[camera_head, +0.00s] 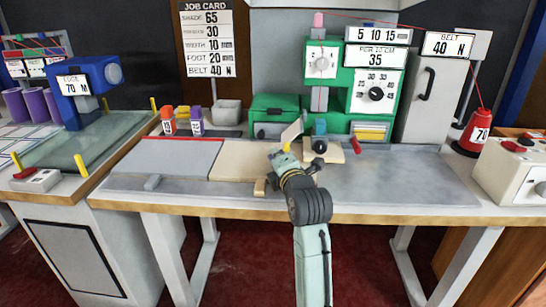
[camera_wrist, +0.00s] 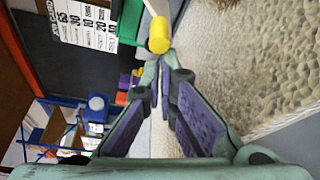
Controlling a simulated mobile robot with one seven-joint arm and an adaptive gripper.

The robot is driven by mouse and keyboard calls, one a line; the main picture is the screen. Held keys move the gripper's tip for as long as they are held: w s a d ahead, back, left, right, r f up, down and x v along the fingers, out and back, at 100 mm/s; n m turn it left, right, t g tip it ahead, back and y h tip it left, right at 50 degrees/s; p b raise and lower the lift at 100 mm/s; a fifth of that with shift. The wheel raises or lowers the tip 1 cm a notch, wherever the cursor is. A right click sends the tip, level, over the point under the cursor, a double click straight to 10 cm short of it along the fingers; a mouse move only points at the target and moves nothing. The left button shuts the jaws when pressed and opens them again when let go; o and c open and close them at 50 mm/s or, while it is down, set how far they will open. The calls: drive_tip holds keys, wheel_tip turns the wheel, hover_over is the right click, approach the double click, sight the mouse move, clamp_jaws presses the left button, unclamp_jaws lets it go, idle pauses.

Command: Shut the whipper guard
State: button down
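My gripper (camera_head: 282,158) is over the worktable, left of the small parts in front of the green machine (camera_head: 342,78). In the wrist view its fingers (camera_wrist: 160,68) come together at the tips with no object visible between them. A pale bar ending in a yellow knob (camera_wrist: 159,38) stands just beyond the fingertips; I cannot tell if they touch. In the head view a tilted pale plate (camera_head: 292,131) rises at the same place, with the yellow knob (camera_head: 286,146) low on it. This is probably the whipper guard, standing raised. The gripper hides part of its base.
A beige rug piece (camera_head: 238,160) lies on the table to the left, beside a grey panel (camera_head: 170,157). A dark ball knob (camera_head: 320,146) is close on the right. A red thread cone (camera_head: 474,132) and control box (camera_head: 515,172) are far right.

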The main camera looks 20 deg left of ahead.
drive_tip(key=shift+w+d+f+n+h+b, duration=0.2)
drive_tip(key=shift+d+f+n+h+b, duration=0.15)
drive_tip(key=shift+d+n, duration=0.3)
idle(0.4)
